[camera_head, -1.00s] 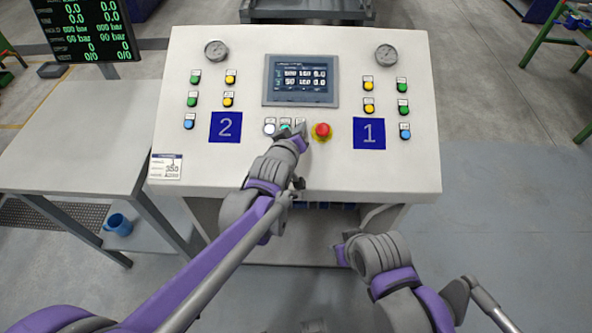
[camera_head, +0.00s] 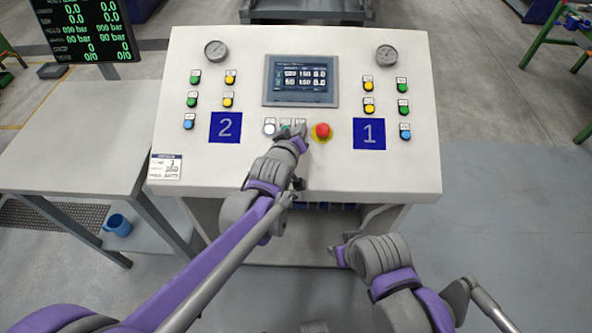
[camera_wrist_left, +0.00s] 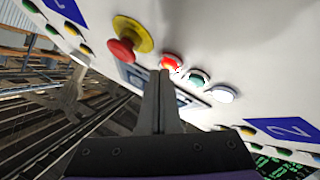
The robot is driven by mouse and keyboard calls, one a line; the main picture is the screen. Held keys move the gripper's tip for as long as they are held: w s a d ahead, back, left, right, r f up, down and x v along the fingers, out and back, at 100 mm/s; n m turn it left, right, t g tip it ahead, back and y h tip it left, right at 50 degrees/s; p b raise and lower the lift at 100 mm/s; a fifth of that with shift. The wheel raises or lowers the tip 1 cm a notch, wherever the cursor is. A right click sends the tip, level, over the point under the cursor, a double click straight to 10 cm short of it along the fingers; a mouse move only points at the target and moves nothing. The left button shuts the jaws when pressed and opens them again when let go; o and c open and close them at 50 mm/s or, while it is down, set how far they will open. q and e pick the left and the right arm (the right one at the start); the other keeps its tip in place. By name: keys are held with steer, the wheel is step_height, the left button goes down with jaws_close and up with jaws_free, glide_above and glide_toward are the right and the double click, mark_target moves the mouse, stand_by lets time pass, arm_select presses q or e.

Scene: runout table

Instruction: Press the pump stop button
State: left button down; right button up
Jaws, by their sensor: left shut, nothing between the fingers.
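The grey-white control console (camera_head: 300,175) stands ahead of me. A short button row sits under its screen: a white button (camera_head: 270,129), a green one, and a red one mostly hidden by my left gripper in the head view. In the left wrist view the flat red button (camera_wrist_left: 172,62) shows beside the green button (camera_wrist_left: 199,78) and the white button (camera_wrist_left: 222,94). My left gripper (camera_head: 303,131) is shut and empty, its tips (camera_wrist_left: 160,74) at the red button's edge; I cannot tell whether they touch. My right gripper (camera_head: 342,252) hangs low before the console, its jaws unclear.
A red mushroom button on a yellow base (camera_head: 321,131) sits just right of my left gripper. Other coloured buttons flank blue labels 2 (camera_head: 225,127) and 1 (camera_head: 369,133). A side table (camera_head: 60,160) stands left; floor is free at the right.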

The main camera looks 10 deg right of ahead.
arm_select(q)
steer(key=shift+s+a+r+p, duration=0.1)
steer(key=shift+s+r+p, duration=0.15)
steer(key=shift+r+p, duration=0.3)
steer(key=shift+r, duration=0.2)
steer(key=r+p, duration=0.1)
steer(key=s+r+p, duration=0.1)
steer(key=r, duration=0.1)
steer(key=s+r+p, duration=0.1)
steer(key=r+p, duration=0.1)
steer(key=shift+s+a+r, duration=0.15)
steer(key=shift+s+a, duration=0.05)
steer(key=shift+a, duration=0.15)
steer(key=shift+s, duration=0.1)
steer(key=shift+a, duration=0.1)
stand_by(0.6)
